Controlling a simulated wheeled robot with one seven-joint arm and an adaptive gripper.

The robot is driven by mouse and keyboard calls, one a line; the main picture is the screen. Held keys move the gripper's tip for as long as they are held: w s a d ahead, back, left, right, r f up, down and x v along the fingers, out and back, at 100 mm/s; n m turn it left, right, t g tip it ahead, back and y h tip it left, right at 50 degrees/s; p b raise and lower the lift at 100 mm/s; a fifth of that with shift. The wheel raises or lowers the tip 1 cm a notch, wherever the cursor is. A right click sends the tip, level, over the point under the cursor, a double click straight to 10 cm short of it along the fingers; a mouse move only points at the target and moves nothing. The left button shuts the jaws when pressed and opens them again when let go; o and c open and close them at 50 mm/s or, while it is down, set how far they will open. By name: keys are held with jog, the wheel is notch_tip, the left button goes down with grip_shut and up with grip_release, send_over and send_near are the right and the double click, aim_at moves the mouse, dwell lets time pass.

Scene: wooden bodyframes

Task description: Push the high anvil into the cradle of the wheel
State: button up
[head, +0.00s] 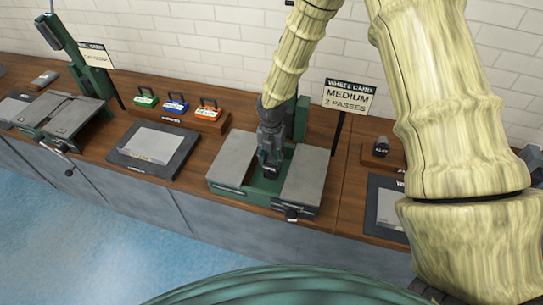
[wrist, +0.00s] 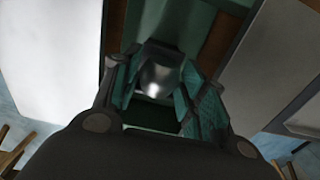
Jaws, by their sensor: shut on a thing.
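The wheel machine is a green frame (head: 302,118) with two grey plates (head: 305,178) at its sides, standing on the wooden bench. My gripper (head: 270,168) points down into the gap between the plates. In the wrist view my gripper (wrist: 160,90) has its teal fingers closed around a shiny rounded metal piece, which looks like the anvil (wrist: 160,76). Green surfaces of the machine show beneath and behind it. The fingers hide the sides of the anvil, and I cannot tell whether it sits in the cradle.
A wheel card (head: 349,97) reading "MEDIUM 2 PASSES" stands behind right. A wooden rack (head: 205,122) with green, blue and orange handled pieces is at left. A dark tray (head: 152,149) with a grey sheet lies left. Another green machine (head: 75,55) stands far left.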

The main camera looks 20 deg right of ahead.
aim_at(272, 157)
jog(key=shift+f+b, duration=0.4)
jog(key=shift+f, duration=0.8)
jog(key=o, duration=1.2)
notch_tip(272, 157, up, 12)
dwell(0.9)
